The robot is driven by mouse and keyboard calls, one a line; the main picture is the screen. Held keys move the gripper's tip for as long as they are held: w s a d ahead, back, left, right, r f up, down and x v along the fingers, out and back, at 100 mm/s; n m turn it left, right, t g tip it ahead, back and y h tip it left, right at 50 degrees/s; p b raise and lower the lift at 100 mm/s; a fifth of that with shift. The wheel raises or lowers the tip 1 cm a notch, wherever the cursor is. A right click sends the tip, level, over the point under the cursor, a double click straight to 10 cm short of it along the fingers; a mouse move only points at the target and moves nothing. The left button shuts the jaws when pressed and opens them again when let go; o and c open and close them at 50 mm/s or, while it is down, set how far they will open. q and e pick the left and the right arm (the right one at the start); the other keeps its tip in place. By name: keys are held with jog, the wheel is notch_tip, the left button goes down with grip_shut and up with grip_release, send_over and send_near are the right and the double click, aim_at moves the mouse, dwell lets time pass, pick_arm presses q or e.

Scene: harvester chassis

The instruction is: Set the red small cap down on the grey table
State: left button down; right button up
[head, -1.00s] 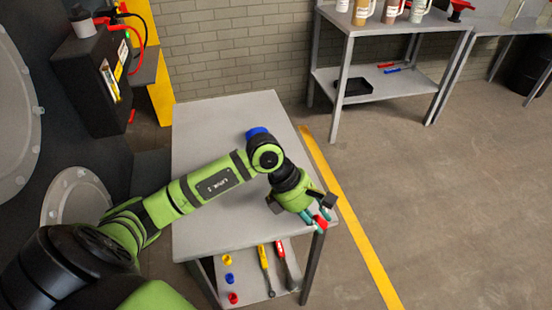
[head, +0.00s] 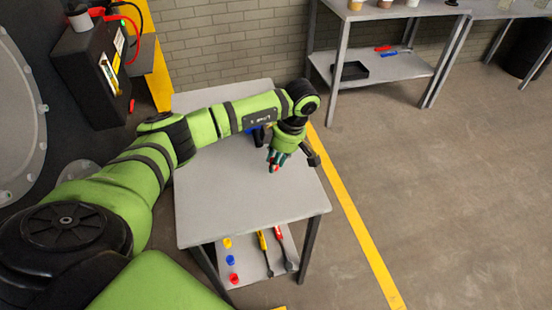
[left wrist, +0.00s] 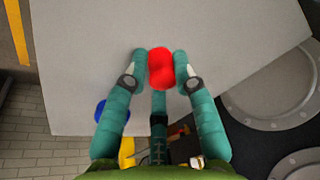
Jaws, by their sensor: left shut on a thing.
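The red small cap (left wrist: 161,68) is held between the teal fingers of my left gripper (left wrist: 160,72) in the left wrist view. In the head view the same gripper (head: 275,163) points down over the right part of the grey table (head: 245,200), and only a bit of red shows at its fingertips. I cannot tell whether the cap touches the tabletop. My right gripper is not in view.
A blue round thing (left wrist: 112,112) lies on the table and is mostly hidden by my arm in the head view. Yellow, blue and red caps and tools lie on the lower shelf (head: 255,262). The table's front half is clear.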

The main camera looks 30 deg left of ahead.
aim_at(276, 181)
pick_arm(q)
jog(key=shift+f, duration=0.1)
jog(key=shift+f+b, duration=0.75)
jog(key=shift+b, duration=0.1)
notch_tip(276, 181, down, 4)
jog(key=b, duration=0.3)
jog(key=shift+f, duration=0.1)
jog(key=shift+f+b, duration=0.2)
jog(key=shift+b, duration=0.2)
jog(key=c, duration=0.9)
grip_release()
jog(key=shift+r, duration=0.15)
jog(key=v, duration=1.1)
jog(key=shift+w+a+r, duration=0.1)
jog(key=shift+r, duration=0.35)
